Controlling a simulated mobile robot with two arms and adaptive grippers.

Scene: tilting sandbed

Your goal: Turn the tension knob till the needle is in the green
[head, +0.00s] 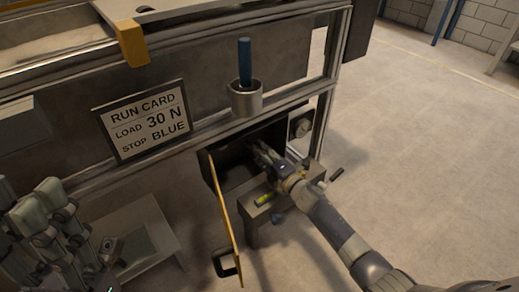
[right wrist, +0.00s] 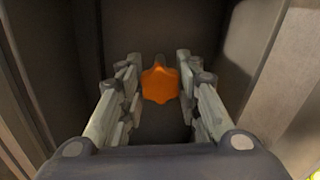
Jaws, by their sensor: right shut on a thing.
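The tension knob (right wrist: 160,84) is orange and lobed, and shows in the right wrist view inside a dark recess. My right gripper (right wrist: 160,100) has a finger on each side of it and is shut on it. In the head view this gripper (head: 265,153) reaches into the open dark box (head: 234,168), and hides the knob there. A round gauge (head: 301,127) sits on the frame right of the box; its needle and green zone are too small to read. My left gripper (head: 42,212) is at the far left, away from the box; its opening is unclear.
The box's yellow-edged door (head: 227,221) hangs open. A small stand (head: 262,213) with a yellow-green level is below my right wrist. A crank handle (head: 336,174) sticks out at right. A run card (head: 143,120) and a cup (head: 246,100) with a blue rod are above. Floor is clear at right.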

